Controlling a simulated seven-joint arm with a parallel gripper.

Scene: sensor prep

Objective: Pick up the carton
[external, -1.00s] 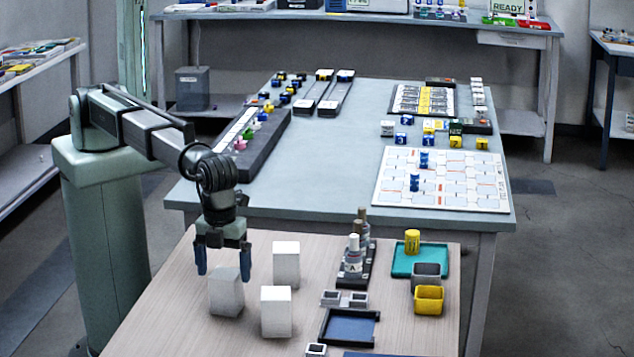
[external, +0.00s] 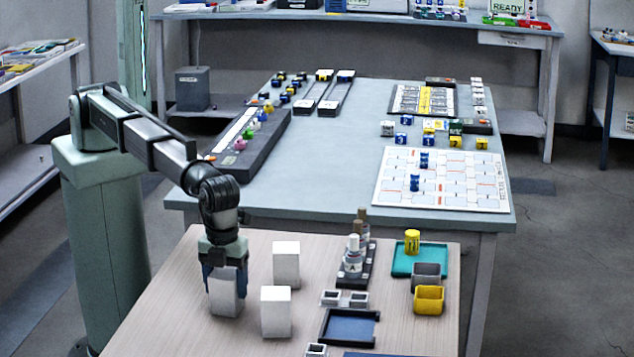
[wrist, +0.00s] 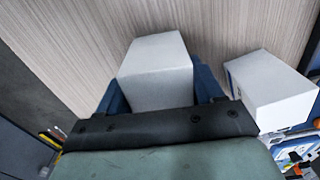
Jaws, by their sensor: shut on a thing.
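Three plain white cartons stand on the wooden table. My gripper (external: 224,278) is lowered over the left carton (external: 224,298), with its blue fingers on either side, shut on it. In the wrist view this carton (wrist: 155,65) sits between the fingers, and its lower part is hidden by my gripper. It appears to rest upright on the table. A second carton (external: 276,312) stands just to its right and nearer the camera, and a third carton (external: 286,264) stands behind to the right. One neighbouring carton (wrist: 270,90) shows at the right of the wrist view, apart from the fingers.
To the right on the wooden table (external: 200,335) are a bottle rack (external: 353,268), a dark-framed blue tray (external: 350,327), a yellow bin (external: 429,299), a grey bin (external: 426,275) and a teal tray (external: 405,262). A grey-blue table (external: 330,150) with boards and small blocks stands behind.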

